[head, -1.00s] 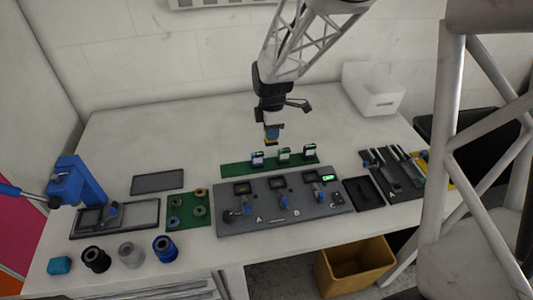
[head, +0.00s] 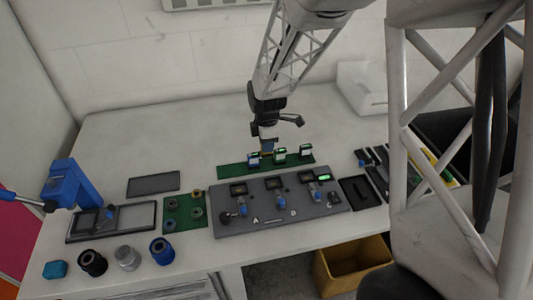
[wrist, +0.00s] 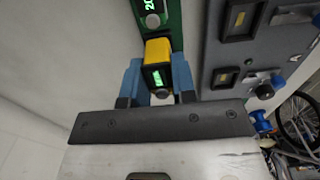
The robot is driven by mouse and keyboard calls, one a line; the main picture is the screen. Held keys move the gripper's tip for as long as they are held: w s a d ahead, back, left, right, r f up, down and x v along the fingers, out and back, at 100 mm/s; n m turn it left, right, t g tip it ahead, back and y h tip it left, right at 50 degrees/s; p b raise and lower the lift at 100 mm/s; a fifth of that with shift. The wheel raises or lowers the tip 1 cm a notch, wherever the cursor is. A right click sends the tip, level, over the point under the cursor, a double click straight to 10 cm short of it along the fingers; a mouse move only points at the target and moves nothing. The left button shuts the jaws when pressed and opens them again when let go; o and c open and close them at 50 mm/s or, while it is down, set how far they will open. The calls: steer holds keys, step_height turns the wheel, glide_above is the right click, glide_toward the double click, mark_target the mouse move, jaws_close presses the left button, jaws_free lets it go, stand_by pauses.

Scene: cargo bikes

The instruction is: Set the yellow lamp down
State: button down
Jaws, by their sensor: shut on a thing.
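The yellow lamp (wrist: 157,52) is a small yellow block with a lit green display. In the wrist view it sits between the two blue fingertips of my gripper (wrist: 158,80), which is shut on it. In the head view my gripper (head: 267,148) points down at the green strip (head: 232,171), and the lamp is mostly hidden there. In the wrist view the green strip (wrist: 173,30) passes beneath and beside the lamp. I cannot tell whether the lamp touches it.
Small lit devices stand on the strip, at its left (head: 254,160), middle (head: 279,156) and right (head: 305,153). A grey panel (head: 230,222) with blue knobs lies in front. The table behind (head: 170,135) is clear.

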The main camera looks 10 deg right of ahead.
steer(key=shift+f, duration=0.35)
steer(key=shift+f, duration=1.85)
steer(key=shift+f, duration=0.15)
steer(key=c, duration=0.9)
jaws_free()
steer(key=shift+r, duration=6.15)
